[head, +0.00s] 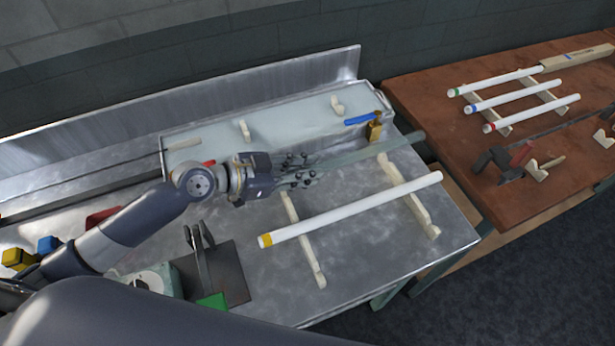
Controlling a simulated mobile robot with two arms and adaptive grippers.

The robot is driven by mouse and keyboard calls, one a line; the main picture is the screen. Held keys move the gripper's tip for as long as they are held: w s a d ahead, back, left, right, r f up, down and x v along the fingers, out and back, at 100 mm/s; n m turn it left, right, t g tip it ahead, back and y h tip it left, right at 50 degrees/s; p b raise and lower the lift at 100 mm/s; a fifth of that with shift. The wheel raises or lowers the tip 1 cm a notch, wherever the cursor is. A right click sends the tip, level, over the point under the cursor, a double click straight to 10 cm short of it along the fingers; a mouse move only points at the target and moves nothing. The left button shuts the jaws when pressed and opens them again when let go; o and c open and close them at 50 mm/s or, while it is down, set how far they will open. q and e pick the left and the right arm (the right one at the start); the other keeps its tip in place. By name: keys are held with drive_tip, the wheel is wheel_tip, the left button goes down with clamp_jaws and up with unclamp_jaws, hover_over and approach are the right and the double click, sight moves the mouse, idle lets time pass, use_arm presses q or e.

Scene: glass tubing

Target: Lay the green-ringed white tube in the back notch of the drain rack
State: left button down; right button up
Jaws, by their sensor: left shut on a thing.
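The green-ringed white tube (497,82) lies on the brown table at right, hindmost of three white tubes on a pair of pale rails. On the metal bench, a pale rack has a left rail (315,262) and a right rail (424,217). I take it for the drain rack. A yellow-ringed white tube (350,210) lies across both rails. My left gripper (305,170) is shut on a grey-green tube (375,151) above the rack's back part. The gripper hides its left end. I cannot tell if it touches the rack. My right gripper is not in view.
The brown table (425,100) also bears a blue-ringed tube (515,96), a red-ringed tube (530,113) and a dark clamp-like tool (497,163). A brass block (374,131) and blue piece (361,119) stand behind the held tube. A gap separates bench and table.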

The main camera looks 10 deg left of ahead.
use_arm(q)
wheel_tip(320, 180, down, 4)
drive_tip(key=shift+r, duration=0.2)
drive_tip(key=shift+f+b, duration=0.45)
drive_tip(key=shift+b, duration=0.15)
drive_tip(key=c, duration=1.4)
unclamp_jaws()
drive_tip(key=shift+c, duration=0.2)
drive_tip(key=shift+r, duration=0.1)
